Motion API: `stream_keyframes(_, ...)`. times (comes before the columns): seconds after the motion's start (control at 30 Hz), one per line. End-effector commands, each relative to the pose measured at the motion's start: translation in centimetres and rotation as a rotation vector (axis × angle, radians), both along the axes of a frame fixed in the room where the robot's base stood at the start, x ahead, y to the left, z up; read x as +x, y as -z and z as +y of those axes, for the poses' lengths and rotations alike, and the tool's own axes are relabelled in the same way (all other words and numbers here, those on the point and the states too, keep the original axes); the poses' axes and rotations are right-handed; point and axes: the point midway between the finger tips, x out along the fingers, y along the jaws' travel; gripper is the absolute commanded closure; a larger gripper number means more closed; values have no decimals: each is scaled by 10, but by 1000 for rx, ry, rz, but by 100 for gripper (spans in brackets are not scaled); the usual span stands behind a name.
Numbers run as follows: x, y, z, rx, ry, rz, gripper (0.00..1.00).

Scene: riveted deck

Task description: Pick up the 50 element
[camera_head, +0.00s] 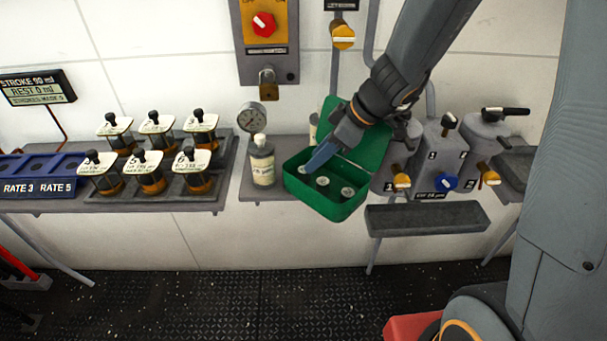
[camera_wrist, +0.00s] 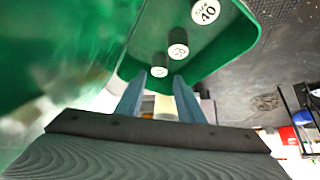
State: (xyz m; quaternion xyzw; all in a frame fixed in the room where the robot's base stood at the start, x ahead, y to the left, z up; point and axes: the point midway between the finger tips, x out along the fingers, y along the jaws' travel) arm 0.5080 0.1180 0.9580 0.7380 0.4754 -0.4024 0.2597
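A green box (camera_head: 323,203) stands open on the shelf, its lid raised behind it. Three dark cylindrical elements with white round tops sit in it. In the wrist view one top reads 40 (camera_wrist: 206,12); the middle element (camera_wrist: 178,50) has a number I cannot read surely. The third element (camera_wrist: 160,71) appears between my fingertips, its label too small to read. I cannot tell which is the 50 element. My gripper (camera_head: 309,168) reaches down into the box from above, at its left side. Its blue fingers (camera_wrist: 160,78) are apart, with no clear grasp.
A labelled bottle (camera_head: 262,162) stands close left of the box. Several lidded sample jars (camera_head: 149,175) and a blue rack (camera_head: 42,180) are further left. Valve housings (camera_head: 437,160) stand at the right, above an empty grey tray (camera_head: 426,218).

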Motion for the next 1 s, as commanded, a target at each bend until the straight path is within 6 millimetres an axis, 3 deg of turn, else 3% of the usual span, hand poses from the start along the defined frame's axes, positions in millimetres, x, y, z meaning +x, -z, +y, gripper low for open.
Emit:
stream_keyframes(0.4,11,36,21,-1,0,3,66)
stream_keyframes(0.73,12,39,23,-1,1,1,66)
stream_keyframes(0.9,12,39,23,-1,1,1,94)
stream_keyframes(1.0,12,39,23,-1,1,1,97)
